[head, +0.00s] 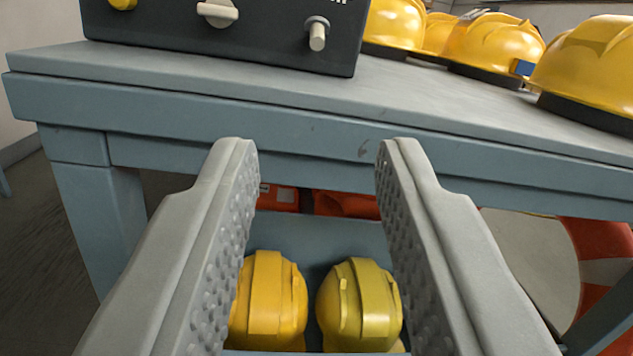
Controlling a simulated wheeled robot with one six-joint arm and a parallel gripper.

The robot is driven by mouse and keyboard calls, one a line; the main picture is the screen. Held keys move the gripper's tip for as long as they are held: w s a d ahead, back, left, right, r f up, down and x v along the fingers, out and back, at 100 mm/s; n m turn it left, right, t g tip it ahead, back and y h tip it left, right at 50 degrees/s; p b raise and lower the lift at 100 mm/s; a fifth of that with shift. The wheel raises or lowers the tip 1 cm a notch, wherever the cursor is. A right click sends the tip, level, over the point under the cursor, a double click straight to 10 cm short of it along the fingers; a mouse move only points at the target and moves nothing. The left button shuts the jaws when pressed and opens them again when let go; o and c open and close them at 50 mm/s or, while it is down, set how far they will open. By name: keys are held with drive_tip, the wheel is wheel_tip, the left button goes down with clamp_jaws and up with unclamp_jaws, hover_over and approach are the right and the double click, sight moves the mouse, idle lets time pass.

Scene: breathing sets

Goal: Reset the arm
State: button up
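My gripper (314,165) is open, with its two grey, studded fingers wide apart and nothing between them. It is in front of a blue-grey table (240,108), near the height of the table's front edge. I cannot tell whether the fingertips touch that edge. The rest of my arm is not in view.
A dark control box (150,32) with knobs stands on the table at upper left. Several yellow helmets (495,45) stand on the tabletop at right. Two more helmets, one (268,305) left and one (358,308) right, sit below. An orange and white ring (598,245) is at lower right.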

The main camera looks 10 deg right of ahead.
drive_tip(key=shift+r, duration=0.1)
drive_tip(key=s+r, duration=0.5)
drive_tip(key=s, duration=0.6)
drive_tip(key=s+r+m+g, duration=0.1)
drive_tip(key=s+r, duration=0.5)
drive_tip(key=s, duration=0.6)
drive_tip(key=s+d+r+g+y, duration=0.1)
drive_tip(key=s+r, duration=0.4)
drive_tip(key=s, duration=0.6)
drive_tip(key=shift+s+r+m, duration=0.2)
drive_tip(key=shift+r+m, duration=0.1)
